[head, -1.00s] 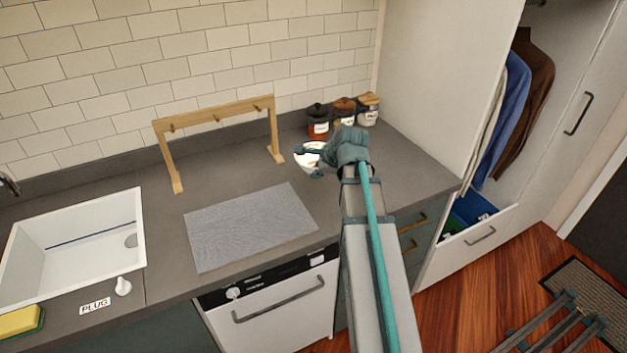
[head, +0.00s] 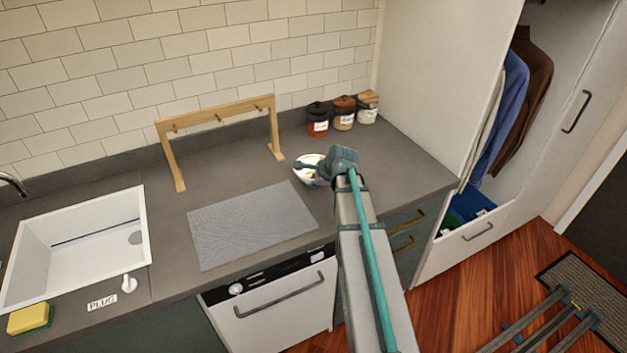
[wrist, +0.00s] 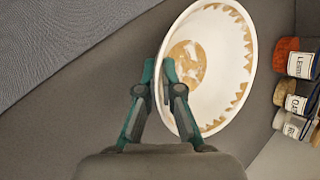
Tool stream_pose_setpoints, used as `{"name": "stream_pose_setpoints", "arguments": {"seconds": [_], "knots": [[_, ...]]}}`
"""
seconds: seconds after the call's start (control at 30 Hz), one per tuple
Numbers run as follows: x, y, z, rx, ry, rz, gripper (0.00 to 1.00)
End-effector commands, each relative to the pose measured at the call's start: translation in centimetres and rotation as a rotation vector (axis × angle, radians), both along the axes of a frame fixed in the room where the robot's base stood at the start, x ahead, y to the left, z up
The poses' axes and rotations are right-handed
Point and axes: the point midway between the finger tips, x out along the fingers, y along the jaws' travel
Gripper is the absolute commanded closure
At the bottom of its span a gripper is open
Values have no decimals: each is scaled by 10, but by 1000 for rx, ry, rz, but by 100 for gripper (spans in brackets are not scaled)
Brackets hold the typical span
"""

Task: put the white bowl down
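The white bowl (head: 303,173) is over the dark counter, just right of the grey mat, mostly covered by my gripper (head: 314,172). In the wrist view, the bowl (wrist: 228,60) is white with a tan, jagged pattern inside and on its rim. My gripper (wrist: 165,80) has its fingers closed on the near side of the bowl's rim. The bowl looks empty. I cannot tell whether its base touches the counter.
A grey mat (head: 250,226) lies left of the bowl, with a wooden rack (head: 218,118) behind it. Several labelled jars (head: 343,115) stand behind the bowl against the wall. A white sink (head: 75,245) is at the left. Counter right of the bowl is clear.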

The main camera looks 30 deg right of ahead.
Motion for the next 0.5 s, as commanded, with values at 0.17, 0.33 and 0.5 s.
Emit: {"name": "stream_pose_setpoints", "arguments": {"seconds": [0.17,0.33,0.5], "knots": [[0,0,0,-1,-2,-1,100],[0,0,-2,0,-1,0,92],[0,0,-2,0,-1,0,69]]}}
